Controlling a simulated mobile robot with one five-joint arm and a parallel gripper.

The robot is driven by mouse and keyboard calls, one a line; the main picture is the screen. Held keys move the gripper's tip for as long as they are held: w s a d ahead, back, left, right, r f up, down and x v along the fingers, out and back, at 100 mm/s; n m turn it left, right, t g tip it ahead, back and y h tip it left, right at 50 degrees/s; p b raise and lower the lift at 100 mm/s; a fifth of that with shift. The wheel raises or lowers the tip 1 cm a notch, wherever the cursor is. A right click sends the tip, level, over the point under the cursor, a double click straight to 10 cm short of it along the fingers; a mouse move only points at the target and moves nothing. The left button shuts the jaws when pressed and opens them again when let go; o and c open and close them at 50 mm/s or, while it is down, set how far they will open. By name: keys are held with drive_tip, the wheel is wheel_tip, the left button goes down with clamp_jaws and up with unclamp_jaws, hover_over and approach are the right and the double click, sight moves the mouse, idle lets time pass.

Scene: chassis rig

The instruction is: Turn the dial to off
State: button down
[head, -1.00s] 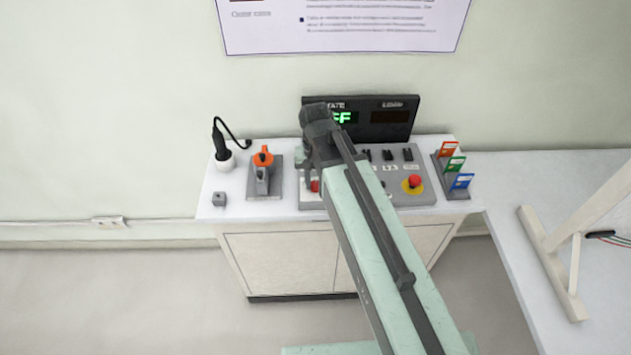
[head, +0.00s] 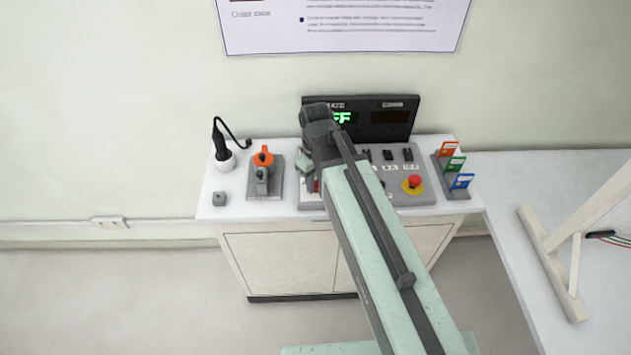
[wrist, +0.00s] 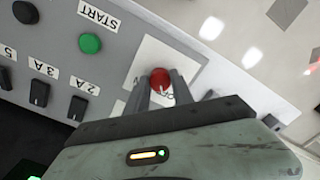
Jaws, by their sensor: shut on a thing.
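The red dial (wrist: 160,77) sits on a white label plate (wrist: 165,58) on the grey control panel, seen in the wrist view. My gripper (wrist: 160,86) is shut on the dial, one finger on each side. The dial's lower part and some of the label lettering are hidden by the fingers. In the head view my arm hides most of the dial. The panel's display (head: 342,118) shows green letters ending in "FF", partly covered by my arm.
A green START button (wrist: 90,43) and black switches (wrist: 40,92) are on the panel. A red emergency button (head: 414,182) is at its right. An orange-handled lever unit (head: 263,170) stands left, and coloured cards in a rack (head: 455,165) stand right.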

drive_tip(key=shift+n, duration=0.4)
drive_tip(key=c, duration=1.1)
unclamp_jaws()
wheel_tip(320, 180, up, 8)
drive_tip(key=p, duration=0.8)
drive_tip(key=shift+f, duration=0.1)
